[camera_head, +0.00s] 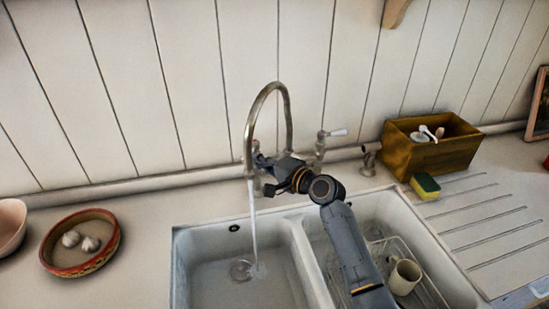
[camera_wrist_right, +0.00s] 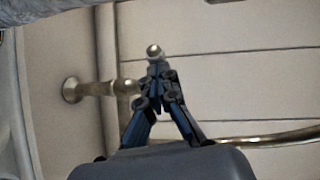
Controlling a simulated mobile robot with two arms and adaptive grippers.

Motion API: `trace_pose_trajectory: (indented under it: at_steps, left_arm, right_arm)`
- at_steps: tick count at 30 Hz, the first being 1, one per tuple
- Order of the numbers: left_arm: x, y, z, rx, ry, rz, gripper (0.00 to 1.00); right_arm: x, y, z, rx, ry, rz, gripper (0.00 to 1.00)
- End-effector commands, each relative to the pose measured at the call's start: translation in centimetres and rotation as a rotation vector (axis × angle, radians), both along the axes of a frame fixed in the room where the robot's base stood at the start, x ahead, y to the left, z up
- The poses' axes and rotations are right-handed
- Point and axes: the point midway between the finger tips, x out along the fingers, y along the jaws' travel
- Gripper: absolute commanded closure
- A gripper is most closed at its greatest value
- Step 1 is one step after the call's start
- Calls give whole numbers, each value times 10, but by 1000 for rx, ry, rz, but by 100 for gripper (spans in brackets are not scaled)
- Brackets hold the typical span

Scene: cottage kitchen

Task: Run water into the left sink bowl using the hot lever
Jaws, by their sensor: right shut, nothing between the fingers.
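The brass tap (camera_head: 268,92) has a high curved spout over the left sink bowl (camera_head: 215,247). A thin stream of water (camera_head: 254,225) falls from the spout into this bowl, near the drain (camera_head: 241,269). My right gripper (camera_head: 261,164) is at the left side of the tap's base, behind the stream, and hides the lever on that side. In the right wrist view my right gripper (camera_wrist_right: 158,72) is shut and empty, its tips close to a rounded metal end (camera_wrist_right: 153,50) of the tap. The right lever (camera_head: 338,132) has a white handle pointing right. My left gripper is not in view.
The right bowl holds a wire rack (camera_head: 420,278) with a cream mug (camera_head: 404,277). A wooden box (camera_head: 455,150) and a sponge (camera_head: 425,186) stand at the right. A dish (camera_head: 112,240) with garlic is at the left. My right arm crosses the right bowl.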

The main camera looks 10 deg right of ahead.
Motion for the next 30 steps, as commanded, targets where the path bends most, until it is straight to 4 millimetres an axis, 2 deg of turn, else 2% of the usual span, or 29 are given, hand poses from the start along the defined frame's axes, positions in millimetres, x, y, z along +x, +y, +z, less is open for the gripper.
trace_pose_trajectory:
  at_steps: [15,30]
  left_arm:
    - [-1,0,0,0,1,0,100]
    - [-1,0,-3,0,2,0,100]
  right_arm:
    - [6,39,0,1,-1,1,100]
    - [14,53,0,0,0,1,100]
